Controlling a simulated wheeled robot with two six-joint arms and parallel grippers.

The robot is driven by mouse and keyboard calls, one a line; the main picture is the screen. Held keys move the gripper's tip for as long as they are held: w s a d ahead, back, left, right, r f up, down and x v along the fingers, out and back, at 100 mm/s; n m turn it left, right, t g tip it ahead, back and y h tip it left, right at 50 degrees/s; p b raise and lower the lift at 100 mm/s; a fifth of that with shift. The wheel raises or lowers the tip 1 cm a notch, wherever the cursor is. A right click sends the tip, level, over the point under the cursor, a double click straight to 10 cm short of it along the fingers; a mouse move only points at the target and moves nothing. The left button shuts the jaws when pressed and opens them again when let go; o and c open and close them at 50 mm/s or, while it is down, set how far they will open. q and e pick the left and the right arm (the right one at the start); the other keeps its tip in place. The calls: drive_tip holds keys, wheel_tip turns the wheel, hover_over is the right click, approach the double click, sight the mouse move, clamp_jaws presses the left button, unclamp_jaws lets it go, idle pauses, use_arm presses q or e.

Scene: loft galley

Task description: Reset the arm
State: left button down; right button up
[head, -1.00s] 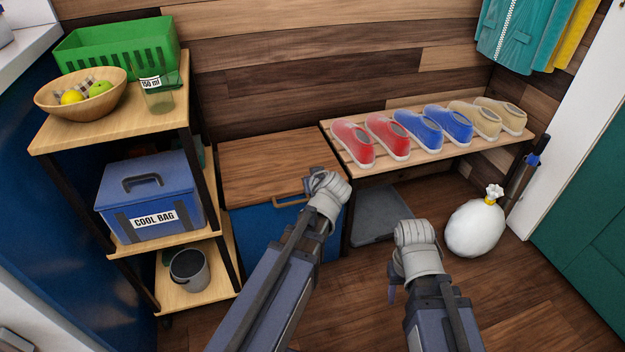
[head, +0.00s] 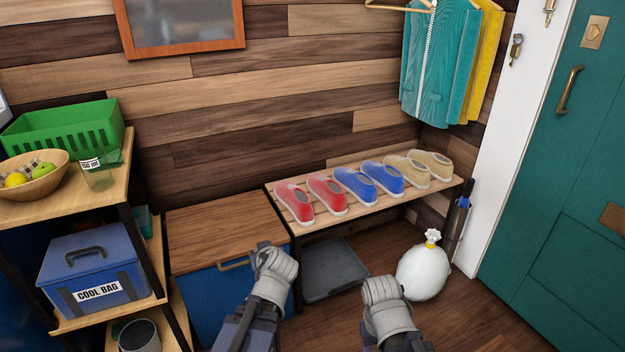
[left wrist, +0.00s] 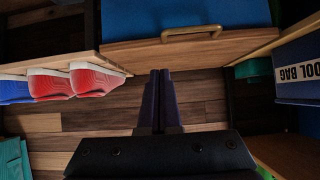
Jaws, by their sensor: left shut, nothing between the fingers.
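My left gripper (head: 272,264) is in front of the wooden-topped blue chest in the head view. In the left wrist view its two dark fingers (left wrist: 161,88) lie together, with nothing between them. My right gripper (head: 384,294) is to its right, over the floor and left of the white tied bag. Its fingers are hidden behind the wrist, so I cannot see its opening or any held thing.
The blue chest (head: 212,294) has a brass handle (head: 236,264). A slatted bench (head: 330,219) bears red, blue and beige shoes. The shelf unit (head: 112,205) with a cool bag (head: 90,270) stands left. A white bag (head: 424,270) sits before the teal door (head: 560,200).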

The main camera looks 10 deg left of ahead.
use_arm(q)
drive_tip(key=s+d+f+m+g+h+p, duration=0.25)
drive_tip(key=s+d+m+g, duration=0.25)
drive_tip(key=s+d, duration=0.5)
drive_tip(key=s+d+f+m+g+h+p, duration=0.3)
drive_tip(key=s+d+m, duration=0.35)
drive_tip(key=d, duration=0.55)
wheel_tip(320, 180, up, 39)
drive_tip(key=s+g+p, duration=0.1)
drive_tip(key=p, duration=3.6)
drive_tip(key=shift+a+n, duration=0.2)
drive_tip(key=shift+n, duration=0.15)
